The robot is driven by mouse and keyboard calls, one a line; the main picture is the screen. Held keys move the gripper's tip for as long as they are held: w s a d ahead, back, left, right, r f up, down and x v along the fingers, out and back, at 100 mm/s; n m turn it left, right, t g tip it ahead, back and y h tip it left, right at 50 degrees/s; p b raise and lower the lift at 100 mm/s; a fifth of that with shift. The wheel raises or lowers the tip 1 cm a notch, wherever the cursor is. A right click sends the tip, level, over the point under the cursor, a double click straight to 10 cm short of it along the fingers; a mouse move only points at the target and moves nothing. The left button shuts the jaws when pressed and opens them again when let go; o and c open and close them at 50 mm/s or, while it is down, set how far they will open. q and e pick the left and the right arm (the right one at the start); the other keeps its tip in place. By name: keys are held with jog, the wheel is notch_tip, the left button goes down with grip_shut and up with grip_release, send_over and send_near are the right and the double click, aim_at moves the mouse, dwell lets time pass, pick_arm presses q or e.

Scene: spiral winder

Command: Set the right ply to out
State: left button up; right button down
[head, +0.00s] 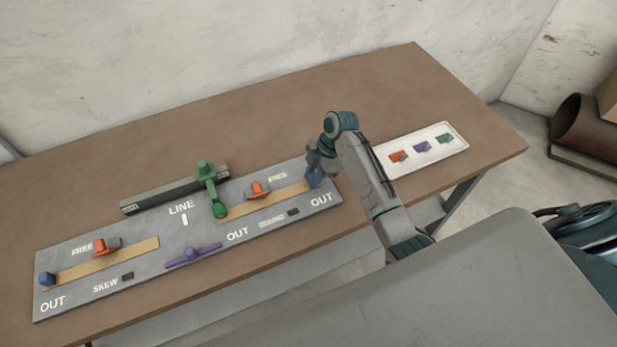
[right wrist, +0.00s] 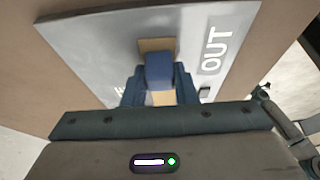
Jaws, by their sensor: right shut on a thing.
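A grey board (head: 140,240) carries two tan slide tracks. On the right track (head: 235,211), a blue block (right wrist: 158,70) sits at the right end, beside a white OUT label (head: 321,199). My right gripper (head: 313,178) is shut on this block, with one finger on each side. The OUT label also shows right of the block in the right wrist view (right wrist: 215,50). An orange piece (head: 258,190) sits on the same track's upper edge, below a FREE label. In the head view the gripper partly covers the blue block. My left gripper is not in view.
The left track (head: 140,247) has a blue block (head: 47,279) at its OUT end and an orange piece (head: 102,247). A green lever (head: 212,185) and a purple bar (head: 193,255) are between the tracks. A white tray (head: 430,157) lies right of my arm.

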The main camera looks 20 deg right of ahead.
jog(key=c, duration=1.5)
grip_release()
jog(key=shift+d, duration=0.2)
jog(key=o, duration=0.3)
jog(key=shift+o, duration=0.2)
jog(key=shift+d, duration=0.1)
jog(key=shift+w+d+r, duration=0.1)
jog(key=shift+d+r, duration=0.05)
jog(key=shift+r, duration=0.4)
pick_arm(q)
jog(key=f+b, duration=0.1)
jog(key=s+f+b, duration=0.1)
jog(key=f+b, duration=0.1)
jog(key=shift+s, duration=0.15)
pick_arm(e)
jog(key=v, duration=0.9)
jog(key=shift+d+r, duration=0.2)
jog(key=shift+r, duration=0.1)
